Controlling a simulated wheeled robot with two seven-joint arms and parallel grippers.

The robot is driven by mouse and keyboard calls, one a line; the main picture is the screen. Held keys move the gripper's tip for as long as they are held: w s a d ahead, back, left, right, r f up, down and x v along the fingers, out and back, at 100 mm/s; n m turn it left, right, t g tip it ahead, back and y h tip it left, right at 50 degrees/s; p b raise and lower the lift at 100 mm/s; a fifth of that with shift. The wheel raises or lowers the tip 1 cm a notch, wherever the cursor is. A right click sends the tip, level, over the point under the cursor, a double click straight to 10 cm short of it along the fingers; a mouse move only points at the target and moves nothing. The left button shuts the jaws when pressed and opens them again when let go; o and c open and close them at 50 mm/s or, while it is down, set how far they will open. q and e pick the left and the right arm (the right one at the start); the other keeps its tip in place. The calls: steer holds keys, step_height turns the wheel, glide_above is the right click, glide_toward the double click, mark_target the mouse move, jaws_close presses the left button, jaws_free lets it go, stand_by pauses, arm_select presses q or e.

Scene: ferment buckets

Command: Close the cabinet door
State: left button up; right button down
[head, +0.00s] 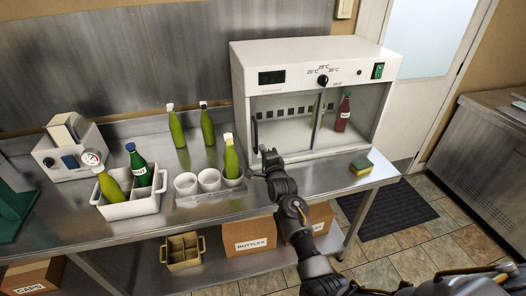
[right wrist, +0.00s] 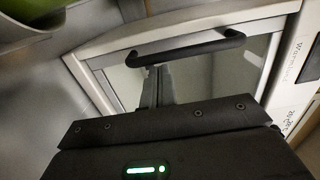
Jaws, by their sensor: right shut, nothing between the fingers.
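The white cabinet (head: 388,62) stands at the back right of the steel table, with dials and a green switch on its top panel. Its framed glass door (head: 285,122) covers the left part of the front, with a dark upright handle (head: 255,131) near the left edge. The right part shows the inside; I cannot tell whether glass covers it. My right gripper (head: 268,158) is shut and empty, low in front of the door's left side, near the handle. In the right wrist view its fingers (right wrist: 158,84) point at the door, close to the black bar handle (right wrist: 185,48). My left gripper is not in view.
A red bottle (head: 343,112) stands inside the cabinet at the right. A sponge (head: 361,166) lies at the table's front right. White cups (head: 209,179) and several green bottles (head: 178,129) stand left of my gripper. A white caddy (head: 130,207) with bottles is farther left.

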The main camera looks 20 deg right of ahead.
steer(key=shift+a, duration=0.2)
steer(key=s+d+b, duration=0.2)
steer(key=s+d, duration=0.2)
steer(key=s, duration=0.7)
steer(key=shift+s, duration=0.1)
